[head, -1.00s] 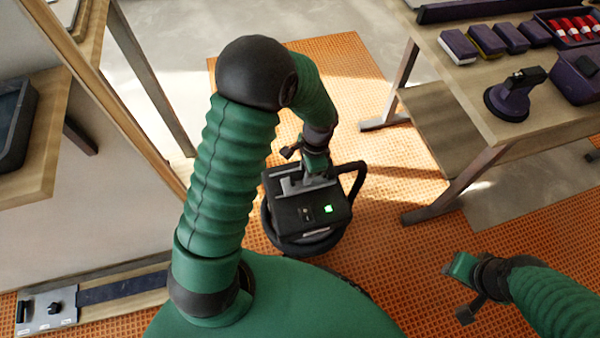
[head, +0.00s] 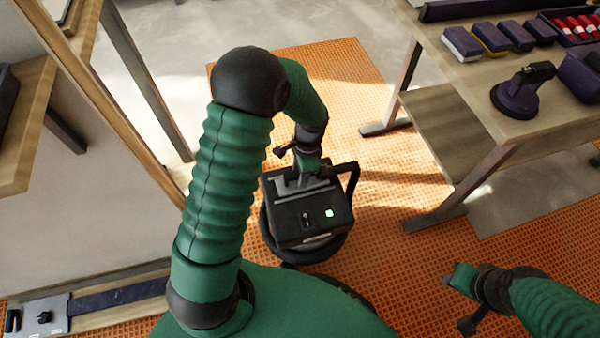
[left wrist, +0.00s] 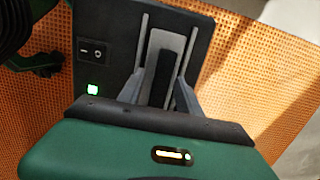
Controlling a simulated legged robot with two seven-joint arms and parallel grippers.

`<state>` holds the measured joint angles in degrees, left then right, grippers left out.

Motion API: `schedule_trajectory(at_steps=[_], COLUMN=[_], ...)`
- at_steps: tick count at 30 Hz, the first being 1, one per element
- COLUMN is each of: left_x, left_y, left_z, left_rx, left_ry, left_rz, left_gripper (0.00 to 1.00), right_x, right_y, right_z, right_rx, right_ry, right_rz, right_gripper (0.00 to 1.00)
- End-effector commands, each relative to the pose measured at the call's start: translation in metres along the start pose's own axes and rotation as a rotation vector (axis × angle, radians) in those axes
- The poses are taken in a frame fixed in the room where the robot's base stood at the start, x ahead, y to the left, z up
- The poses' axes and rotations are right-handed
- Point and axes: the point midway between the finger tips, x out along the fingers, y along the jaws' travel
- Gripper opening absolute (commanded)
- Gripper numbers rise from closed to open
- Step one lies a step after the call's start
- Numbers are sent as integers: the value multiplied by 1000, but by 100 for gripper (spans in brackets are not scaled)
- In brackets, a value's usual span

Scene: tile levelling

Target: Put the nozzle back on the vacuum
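The vacuum (head: 325,222) is a black box with a switch and a lit green light. It stands on the orange mat with a dark ring around its base. Its top also shows in the left wrist view (left wrist: 97,68). My left gripper (head: 302,180) reaches down to the far part of its top. In the left wrist view, grey upright parts flank a dark strip (left wrist: 158,85) in front of the gripper's body. I cannot tell whether this strip is the nozzle or whether the fingers hold it. My right gripper (head: 455,278) hangs low at the right, away from the vacuum.
A wooden table (head: 485,110) at the right bears a purple suction cup (head: 525,95), several purple blocks and a tray of red items. A wooden shelf (head: 30,140) stands at the left. The orange mat between vacuum and table is clear.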

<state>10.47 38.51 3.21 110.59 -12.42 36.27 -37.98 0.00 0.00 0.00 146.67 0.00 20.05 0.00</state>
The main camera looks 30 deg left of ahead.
Motion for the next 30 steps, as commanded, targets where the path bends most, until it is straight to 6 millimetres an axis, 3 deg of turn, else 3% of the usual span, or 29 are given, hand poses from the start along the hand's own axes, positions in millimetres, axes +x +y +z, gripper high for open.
schedule_trajectory(at_steps=[9, 13, 21, 27, 30], left_x=[-3, -28, -98, -122, -131], left_y=[0, 0, 0, 1, 14], left_z=[0, 0, 1, 0, 2], left_rx=[0, 0, -1, -3, -68], left_ry=[0, 2, 3, 2, 31], left_rz=[0, -2, -2, 0, -15], left_gripper=[42, 42, 42, 42, 42], right_x=[0, -15, -50, -58, -58], right_y=[0, 0, 0, 0, 0], right_z=[0, -3, -12, -14, -14], right_rx=[0, 0, 0, 0, 0], right_ry=[0, 0, 0, 0, 0], right_rz=[0, 0, 0, 0, 0], right_gripper=[36, 36, 36, 36, 36])
